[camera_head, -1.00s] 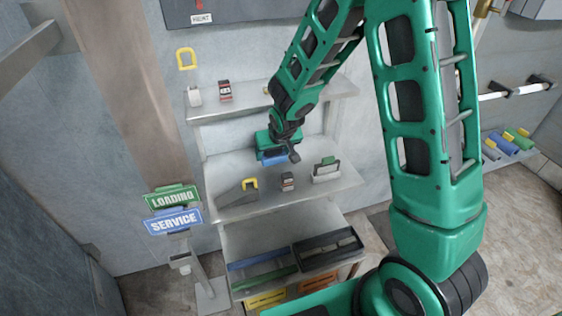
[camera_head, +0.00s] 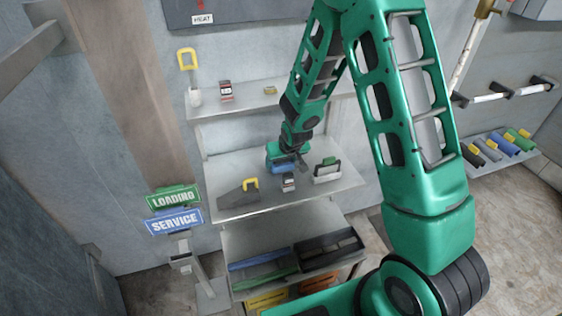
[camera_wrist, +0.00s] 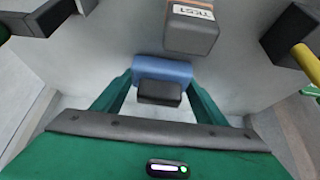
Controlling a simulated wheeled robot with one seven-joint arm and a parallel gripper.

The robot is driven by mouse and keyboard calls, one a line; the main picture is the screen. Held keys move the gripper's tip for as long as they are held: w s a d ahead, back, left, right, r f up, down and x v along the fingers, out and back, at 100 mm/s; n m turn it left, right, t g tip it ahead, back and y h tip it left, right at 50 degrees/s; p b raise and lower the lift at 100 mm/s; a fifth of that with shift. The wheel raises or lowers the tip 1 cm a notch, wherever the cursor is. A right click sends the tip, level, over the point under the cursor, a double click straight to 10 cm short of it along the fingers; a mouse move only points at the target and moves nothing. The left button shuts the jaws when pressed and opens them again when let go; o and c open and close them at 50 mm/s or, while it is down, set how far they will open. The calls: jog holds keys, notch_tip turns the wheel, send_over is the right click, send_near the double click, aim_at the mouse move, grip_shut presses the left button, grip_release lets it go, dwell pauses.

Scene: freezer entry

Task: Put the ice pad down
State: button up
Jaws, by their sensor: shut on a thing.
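The ice pad, a blue block, is between the fingers of my gripper (camera_head: 287,160) over the middle shelf (camera_head: 235,205). In the wrist view the pad (camera_wrist: 163,69) spans the gap between the green fingers of my gripper (camera_wrist: 160,84), which is shut on it. A dark block (camera_wrist: 160,93) shows on its near side. The pad is low over the shelf; I cannot tell whether its underside touches. A small grey box (camera_head: 288,182) stands just in front of the gripper. In the wrist view that box (camera_wrist: 190,30) has a TEST label.
A yellow-handled scraper (camera_head: 240,192) lies left of the gripper, and a green-and-grey handled tool (camera_head: 327,170) stands to the right. An upper shelf (camera_head: 240,104) holds small items above. Bins (camera_head: 330,250) sit below. Bare shelf shows at the back left.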

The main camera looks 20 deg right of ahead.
jog(key=shift+f, duration=0.1)
jog(key=o, duration=1)
jog(key=shift+c, duration=0.2)
jog(key=v, duration=1.2)
jog(key=shift+r, duration=0.2)
jog(key=s+d+r+m+g+h, duration=0.1)
jog(key=s+d+r+m+g, duration=0.1)
jog(key=s+d+r, duration=0.45)
jog(key=s+d+r+m+g, duration=0.1)
jog(key=s+d+r, duration=0.1)
jog(key=s, duration=0.7)
jog(key=s+d+r+m+g, duration=0.1)
jog(key=s+d+r+m, duration=0.1)
jog(key=s+d, duration=0.3)
jog(key=s+d+r+m+g+y, duration=0.1)
jog(key=s+d+r+g, duration=0.1)
jog(key=s, duration=1.1)
jog(key=shift+d+r, duration=0.3)
jog(key=shift+d, duration=0.6)
